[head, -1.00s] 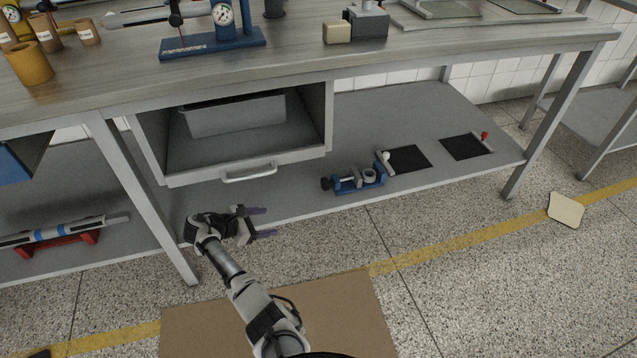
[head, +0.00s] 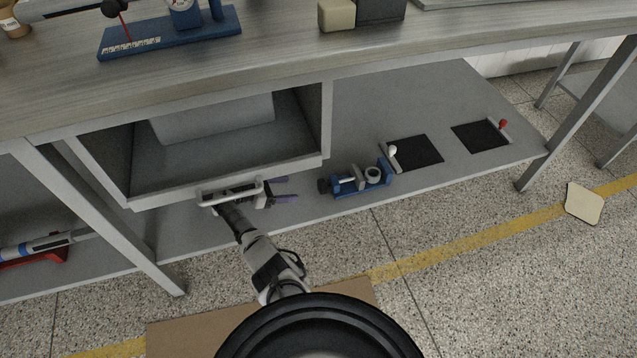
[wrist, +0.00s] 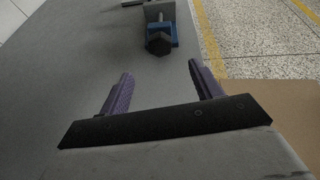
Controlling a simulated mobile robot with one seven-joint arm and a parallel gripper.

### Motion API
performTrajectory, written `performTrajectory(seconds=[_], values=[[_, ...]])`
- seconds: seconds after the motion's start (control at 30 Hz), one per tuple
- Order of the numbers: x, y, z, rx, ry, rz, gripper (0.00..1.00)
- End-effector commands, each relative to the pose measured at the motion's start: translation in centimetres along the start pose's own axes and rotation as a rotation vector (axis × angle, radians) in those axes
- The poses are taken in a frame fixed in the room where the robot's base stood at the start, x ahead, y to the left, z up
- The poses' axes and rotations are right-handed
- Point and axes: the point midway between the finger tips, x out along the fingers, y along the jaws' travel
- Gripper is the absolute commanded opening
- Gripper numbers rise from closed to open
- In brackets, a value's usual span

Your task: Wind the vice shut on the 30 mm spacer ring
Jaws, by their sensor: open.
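The blue vice (head: 362,186) stands on the lower shelf near its front edge. Its dark knob (head: 324,186) is at the left end, facing my gripper. The pale spacer ring (head: 372,174) is at the right part of the vice, beside the grey jaw; I cannot tell whether the jaw touches it. My gripper (head: 288,188) is left of the knob, open and empty, its purple fingers pointing toward the vice. In the wrist view the dark knob (wrist: 158,43) is ahead, between and beyond the fingertips (wrist: 160,70), with the blue vice body (wrist: 171,33) behind it.
Two black mats (head: 414,152) (head: 479,136) with knobbed levers lie right of the vice. A steel leg (head: 95,215) stands left. The shelf between gripper and knob is clear.

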Motion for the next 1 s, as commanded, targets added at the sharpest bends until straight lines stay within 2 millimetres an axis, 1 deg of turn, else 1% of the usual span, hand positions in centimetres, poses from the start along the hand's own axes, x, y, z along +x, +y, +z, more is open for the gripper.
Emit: performTrajectory(seconds=[0.03,0.3,0.5,0.6,0.7,1.0], values=[[1.2,-0.1,-0.1,0.0,0.0,-0.005,0.64],[7.0,-0.1,-0.2,-0.001,0.001,-0.005,0.64],[10.3,-0.1,-0.1,0.0,0.0,-0.002,0.64],[11.3,-0.1,-0.1,0.0,0.0,-0.002,0.64],[11.8,0.0,-0.1,0.0,0.0,-0.001,0.64],[12.0,0.0,0.0,0.0,0.001,0.0,0.64]])
